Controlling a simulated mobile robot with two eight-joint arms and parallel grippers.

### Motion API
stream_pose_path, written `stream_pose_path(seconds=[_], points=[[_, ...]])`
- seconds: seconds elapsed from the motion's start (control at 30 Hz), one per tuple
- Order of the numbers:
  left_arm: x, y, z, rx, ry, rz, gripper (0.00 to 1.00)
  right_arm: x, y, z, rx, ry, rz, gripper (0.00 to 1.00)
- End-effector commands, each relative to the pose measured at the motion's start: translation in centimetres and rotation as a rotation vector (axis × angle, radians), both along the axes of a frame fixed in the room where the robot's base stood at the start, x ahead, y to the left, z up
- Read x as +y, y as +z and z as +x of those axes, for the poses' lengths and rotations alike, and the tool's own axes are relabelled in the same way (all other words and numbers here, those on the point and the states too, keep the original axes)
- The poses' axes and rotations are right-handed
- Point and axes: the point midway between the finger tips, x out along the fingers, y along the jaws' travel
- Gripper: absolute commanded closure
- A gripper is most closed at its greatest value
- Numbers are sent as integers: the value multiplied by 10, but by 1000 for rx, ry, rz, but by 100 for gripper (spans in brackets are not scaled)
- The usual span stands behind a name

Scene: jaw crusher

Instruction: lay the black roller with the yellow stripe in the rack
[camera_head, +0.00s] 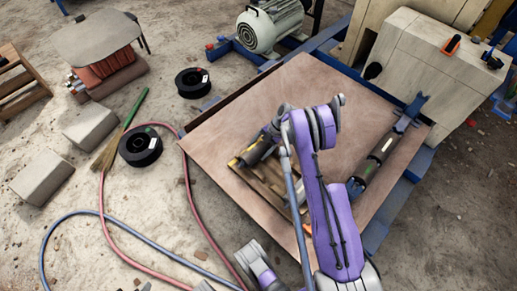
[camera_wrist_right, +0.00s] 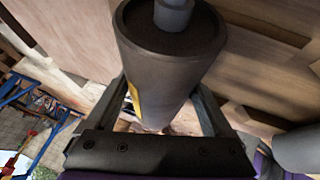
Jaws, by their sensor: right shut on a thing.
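The black roller with the yellow stripe (camera_head: 254,152) is at the near left part of the brown table, over the wooden rack (camera_head: 262,181). My right gripper (camera_head: 267,140) is shut on the roller. In the right wrist view the roller (camera_wrist_right: 170,55) lies between the two fingers (camera_wrist_right: 164,103), with its yellow stripe on the left side and a grey shaft end at the top. I cannot tell whether the roller touches the rack. My purple right arm hides part of the rack.
A long dark roller with a green band (camera_head: 380,150) lies on the table (camera_head: 320,88) at the right. Another grey roller (camera_head: 298,190) shows beside my arm. The pale machine (camera_head: 430,65) stands behind. Cable spools (camera_head: 140,146), blocks and hoses lie on the ground at left.

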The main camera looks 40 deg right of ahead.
Motion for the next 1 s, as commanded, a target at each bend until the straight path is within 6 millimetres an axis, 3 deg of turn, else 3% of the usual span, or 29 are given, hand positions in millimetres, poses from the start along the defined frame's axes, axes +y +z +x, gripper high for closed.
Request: stream_pose_path(seconds=[0.1,0.13,0.2,0.57,1.0], points=[[0,-2,0,0,0,0,39,0,-2,0,-1,0,1,100],[0,-2,0,0,0,0,39,0,-2,0,-1,0,1,12],[0,-1,0,0,0,0,39,0,-2,0,-1,0,1,0],[0,1,0,0,0,0,39,-5,5,-2,0,-1,-1,0],[0,22,-4,-4,0,0,39,-46,75,-17,0,-1,0,0]])
